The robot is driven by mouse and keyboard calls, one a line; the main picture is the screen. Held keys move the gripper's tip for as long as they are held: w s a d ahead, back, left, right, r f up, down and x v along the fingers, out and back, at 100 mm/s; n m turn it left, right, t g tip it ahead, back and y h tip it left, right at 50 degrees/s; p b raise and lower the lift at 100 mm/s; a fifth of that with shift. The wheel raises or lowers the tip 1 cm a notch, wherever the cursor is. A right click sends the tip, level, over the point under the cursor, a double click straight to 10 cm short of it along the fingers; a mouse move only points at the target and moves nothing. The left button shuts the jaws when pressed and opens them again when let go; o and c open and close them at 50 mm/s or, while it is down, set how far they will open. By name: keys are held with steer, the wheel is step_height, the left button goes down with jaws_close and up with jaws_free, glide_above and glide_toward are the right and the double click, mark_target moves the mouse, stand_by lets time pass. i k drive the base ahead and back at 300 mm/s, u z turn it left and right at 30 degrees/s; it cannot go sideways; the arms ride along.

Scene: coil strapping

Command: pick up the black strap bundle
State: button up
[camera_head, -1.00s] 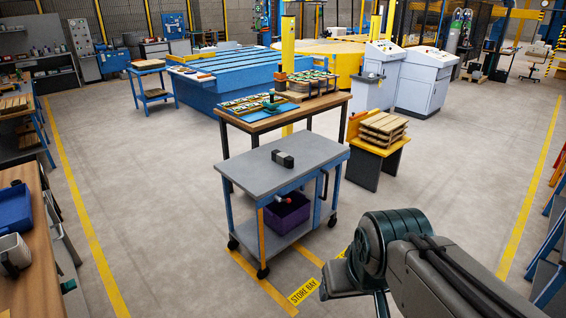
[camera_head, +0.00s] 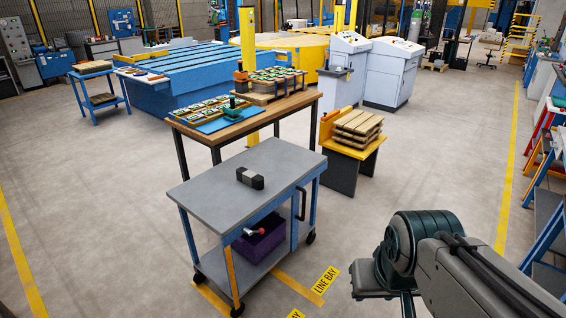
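A small dark block-like bundle with a grey band around its middle (camera_head: 250,178), which looks like the black strap bundle, lies on the grey top of a blue-framed cart (camera_head: 222,201). My arm shows at the lower right, apart from the cart and the bundle. My gripper's fingers do not show, so nothing can be seen of what they hold.
Behind the cart stands a wooden table (camera_head: 250,122) with trays of parts. A yellow stand with stacked wooden slats (camera_head: 357,127) is at its right. A purple bin (camera_head: 262,240) sits on the cart's lower shelf. Open floor lies right of the cart.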

mark_target(249, 178)
steer(key=u, duration=0.1)
steer(key=i, duration=2)
steer(key=u, duration=0.7)
steer(key=i, duration=0.4)
steer(key=u, duration=0.15)
